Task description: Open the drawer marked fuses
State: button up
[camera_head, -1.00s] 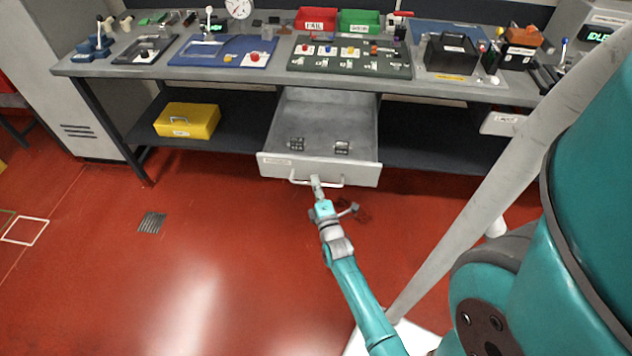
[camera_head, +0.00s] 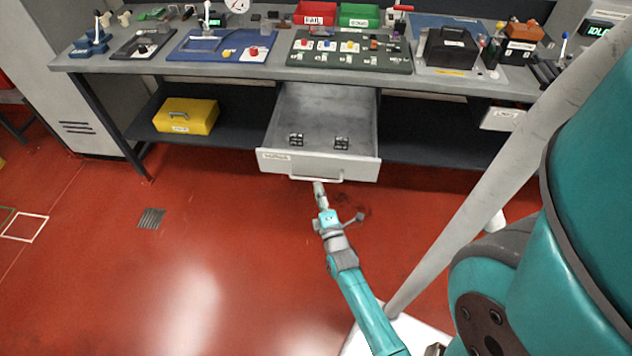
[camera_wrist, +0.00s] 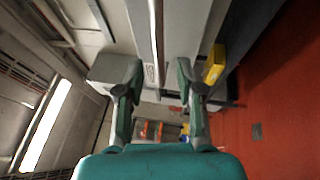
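The grey drawer (camera_head: 350,168) under the middle of the bench is pulled well out. Two small dark objects (camera_head: 297,140) lie inside it. A small label is on the left of its front, but I cannot read it. Its pale bar handle (camera_head: 330,180) runs along the front; in the wrist view the bar (camera_wrist: 157,35) lies ahead of the fingers. My gripper (camera_head: 318,186) is just below and in front of the handle.
A second drawer front (camera_head: 502,119) shows at the right under the bench. A yellow box (camera_head: 186,115) sits on the lower shelf at left. The bench top holds several boards, bins and a black box (camera_head: 450,50). The red floor in front is clear.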

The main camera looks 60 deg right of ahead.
jog(key=v, duration=0.7)
jog(key=shift+s, duration=0.15)
jog(key=shift+a, duration=0.15)
jog(key=s+a+r+m+t+y, duration=0.15)
jog(key=s+a+y, duration=0.25)
jog(key=a, duration=0.5)
jog(key=s+a+r+m+t+y, duration=0.1)
jog(key=s+a+r+m+y, duration=0.25)
jog(key=a, duration=0.55)
jog(key=s+a+r+m+g+y, duration=0.2)
jog(key=s+a+r+m+y, duration=0.3)
jog(key=s+a+r, duration=0.4)
notch_tip(320, 180, up, 3)
jog(key=s+y, duration=0.1)
jog(key=s, duration=0.1)
jog(key=shift+s+a+y, duration=0.25)
jog(key=shift+a+y, duration=0.1)
jog(key=shift+f, duration=0.1)
dwell(1.4)
